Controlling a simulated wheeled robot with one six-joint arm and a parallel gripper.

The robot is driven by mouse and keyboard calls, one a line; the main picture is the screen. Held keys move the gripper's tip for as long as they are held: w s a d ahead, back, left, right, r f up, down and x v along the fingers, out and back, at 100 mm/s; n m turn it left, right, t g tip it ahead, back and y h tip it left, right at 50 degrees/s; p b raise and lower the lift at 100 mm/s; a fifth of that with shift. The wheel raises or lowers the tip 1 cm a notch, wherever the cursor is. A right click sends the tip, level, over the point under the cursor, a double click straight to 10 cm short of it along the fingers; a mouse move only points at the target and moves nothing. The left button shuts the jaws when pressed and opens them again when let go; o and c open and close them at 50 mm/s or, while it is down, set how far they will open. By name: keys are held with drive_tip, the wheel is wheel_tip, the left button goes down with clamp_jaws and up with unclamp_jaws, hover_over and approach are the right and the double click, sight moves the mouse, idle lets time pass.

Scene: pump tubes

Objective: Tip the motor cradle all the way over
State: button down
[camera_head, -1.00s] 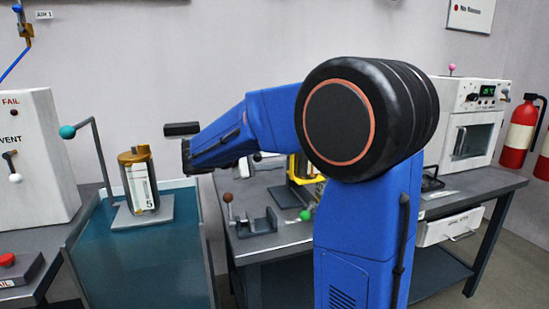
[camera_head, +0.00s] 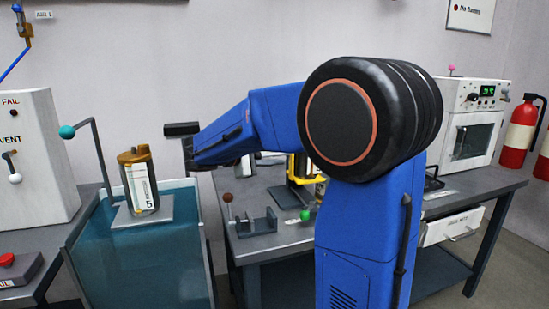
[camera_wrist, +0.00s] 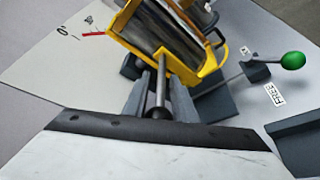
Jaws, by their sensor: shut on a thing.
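The motor cradle (camera_wrist: 184,72) is a yellow frame holding a shiny metal cylinder (camera_wrist: 163,28). It looks tilted in the wrist view, but its exact angle is hard to tell. My gripper (camera_wrist: 160,84) is shut on the cradle's grey rod handle, which has a dark ball (camera_wrist: 158,113) at its near end. In the head view, my arm covers my gripper and much of the cradle; a yellow edge (camera_head: 291,166) shows beside the arm.
A green-knobbed lever (camera_wrist: 292,61) stands beside the cradle, near a FREE label (camera_wrist: 273,95). A brown-knobbed fixture (camera_head: 258,222) is on the bench left of it. A canister (camera_head: 139,182) stands on the teal tank at left. An oven (camera_head: 470,120) is at right.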

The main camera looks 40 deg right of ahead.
drive_tip(key=shift+s+d+r+m+t+y, duration=0.4)
drive_tip(key=shift+d+r+y, duration=0.85)
drive_tip(key=shift+r+y, duration=0.85)
drive_tip(key=shift+s+d+r+m+t+y, duration=0.3)
drive_tip(key=shift+d+r+m+t+y, duration=0.25)
drive_tip(key=shift+d+r+y, duration=1.4)
drive_tip(key=shift+s+d+r+m+t+y, duration=0.45)
drive_tip(key=shift+r+y, duration=1)
drive_tip(key=shift+y, duration=1.4)
drive_tip(key=shift+s+d+r+m+t+y, duration=0.1)
drive_tip(key=shift+s+d+t+y, duration=0.05)
drive_tip(key=shift+d+y, duration=0.4)
drive_tip(key=shift+s+d+r+m+t+y, duration=0.1)
drive_tip(key=shift+d+t+y, duration=0.1)
drive_tip(key=shift+d+y, duration=0.4)
drive_tip(key=shift+s+d+r+m+t+y, duration=0.1)
drive_tip(key=shift+s+d+t+y, duration=0.05)
drive_tip(key=shift+d+y, duration=0.4)
drive_tip(key=shift+s+d, duration=0.15)
drive_tip(key=shift+d, duration=0.45)
drive_tip(key=c, duration=1.5)
unclamp_jaws()
drive_tip(key=shift+o, duration=0.2)
